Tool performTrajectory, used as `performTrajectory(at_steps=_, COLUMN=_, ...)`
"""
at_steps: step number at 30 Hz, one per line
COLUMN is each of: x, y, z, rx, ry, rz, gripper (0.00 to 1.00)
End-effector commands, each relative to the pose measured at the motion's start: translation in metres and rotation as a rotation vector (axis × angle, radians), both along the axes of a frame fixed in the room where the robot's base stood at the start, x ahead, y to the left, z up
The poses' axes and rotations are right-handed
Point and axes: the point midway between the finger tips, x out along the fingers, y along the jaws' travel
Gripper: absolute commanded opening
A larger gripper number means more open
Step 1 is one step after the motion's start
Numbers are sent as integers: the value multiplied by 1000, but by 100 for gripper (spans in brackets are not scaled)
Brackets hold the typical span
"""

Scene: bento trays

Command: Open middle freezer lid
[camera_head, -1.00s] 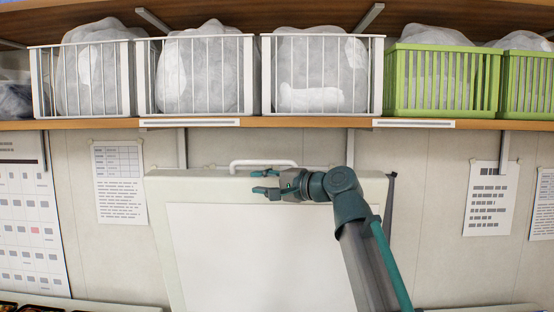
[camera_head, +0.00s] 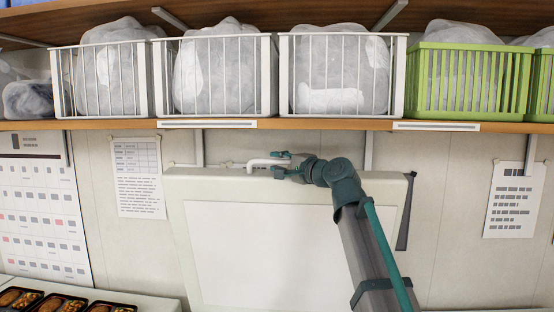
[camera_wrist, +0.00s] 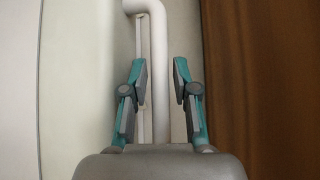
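The freezer lid (camera_head: 400,190) stands raised and upright against the wall, its pale inner panel facing me in the head view. Its white handle (camera_head: 258,163) rises from the lid's top edge. My gripper (camera_head: 278,163) is at the right part of the handle, at the top edge of the lid. In the wrist view, the white handle bar (camera_wrist: 158,85) runs between the two teal-and-grey fingers of my gripper (camera_wrist: 160,65). The fingers are apart, with small gaps visible on both sides of the bar. The freezer body is not in view.
A wooden shelf (camera_head: 330,125) runs just above the lid, bearing white wire baskets (camera_head: 215,115) and green baskets (camera_head: 455,115) with bags. Bento trays (camera_head: 60,304) sit at the lower left. Papers (camera_head: 138,178) hang on the wall.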

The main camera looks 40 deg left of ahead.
Motion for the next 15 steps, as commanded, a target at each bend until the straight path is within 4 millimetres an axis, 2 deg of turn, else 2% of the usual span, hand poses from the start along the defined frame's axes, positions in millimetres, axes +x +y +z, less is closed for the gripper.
performTrajectory(at_steps=4, x=2, y=8, z=1, rx=0, ry=0, rz=-1, gripper=29)
performTrajectory(at_steps=12, x=2, y=9, z=0, rx=0, ry=-1, rz=-1, gripper=29)
performTrajectory(at_steps=13, x=2, y=9, z=0, rx=0, ry=-1, rz=-1, gripper=27)
performTrajectory(at_steps=15, x=2, y=9, z=0, rx=0, ry=0, rz=0, gripper=16)
